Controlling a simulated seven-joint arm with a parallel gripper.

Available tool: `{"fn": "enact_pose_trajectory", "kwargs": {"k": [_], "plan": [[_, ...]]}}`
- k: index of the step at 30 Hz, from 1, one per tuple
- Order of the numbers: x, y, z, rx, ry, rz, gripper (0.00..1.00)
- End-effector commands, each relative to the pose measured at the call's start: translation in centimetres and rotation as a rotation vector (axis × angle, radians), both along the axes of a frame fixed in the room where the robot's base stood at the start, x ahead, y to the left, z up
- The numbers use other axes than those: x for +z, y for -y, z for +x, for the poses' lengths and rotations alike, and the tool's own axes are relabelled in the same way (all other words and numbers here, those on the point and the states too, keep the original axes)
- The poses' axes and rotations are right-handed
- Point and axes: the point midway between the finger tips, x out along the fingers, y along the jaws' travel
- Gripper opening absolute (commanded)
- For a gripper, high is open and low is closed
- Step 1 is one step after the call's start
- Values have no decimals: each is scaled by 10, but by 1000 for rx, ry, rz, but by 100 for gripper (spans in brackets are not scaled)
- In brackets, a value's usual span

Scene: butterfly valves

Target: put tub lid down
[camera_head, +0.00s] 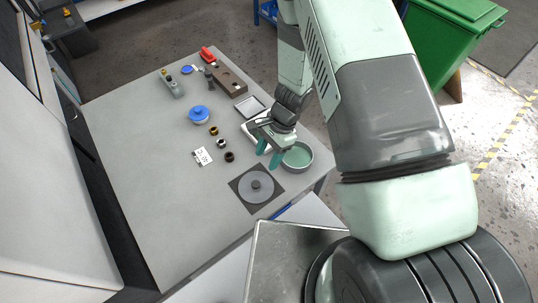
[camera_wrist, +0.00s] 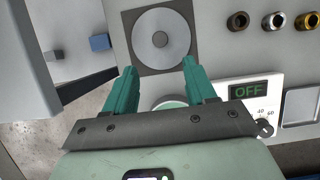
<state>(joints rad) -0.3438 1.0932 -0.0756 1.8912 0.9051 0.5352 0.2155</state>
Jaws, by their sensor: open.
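The tub lid (camera_head: 256,190) is a grey translucent disc with a small central knob. It lies flat on a dark square mat (camera_head: 236,184) near the table's front edge; the wrist view shows the lid (camera_wrist: 146,48) just beyond my fingertips. My gripper (camera_head: 268,155) is open, its two teal fingers apart with nothing between their tips; it also shows in the wrist view (camera_wrist: 159,66). It is above the table, apart from the lid. A round open tub (camera_head: 306,164) with a greenish inside stands beside the gripper, partly hidden by the fingers in the wrist view.
A white device with an OFF display (camera_wrist: 250,92) is right of the gripper in the wrist view, near a shallow tray (camera_head: 249,106). The table's left side is clear.

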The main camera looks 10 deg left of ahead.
Motion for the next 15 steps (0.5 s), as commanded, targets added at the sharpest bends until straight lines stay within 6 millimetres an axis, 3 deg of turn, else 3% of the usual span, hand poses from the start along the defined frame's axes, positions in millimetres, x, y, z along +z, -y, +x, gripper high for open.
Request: {"fn": "enact_pose_trajectory", "kwargs": {"k": [8,11,15], "plan": [[15,1,5,10,14,8,56],[49,1,18,46,61,34,56],[131,9,34,140,170,79,56]]}}
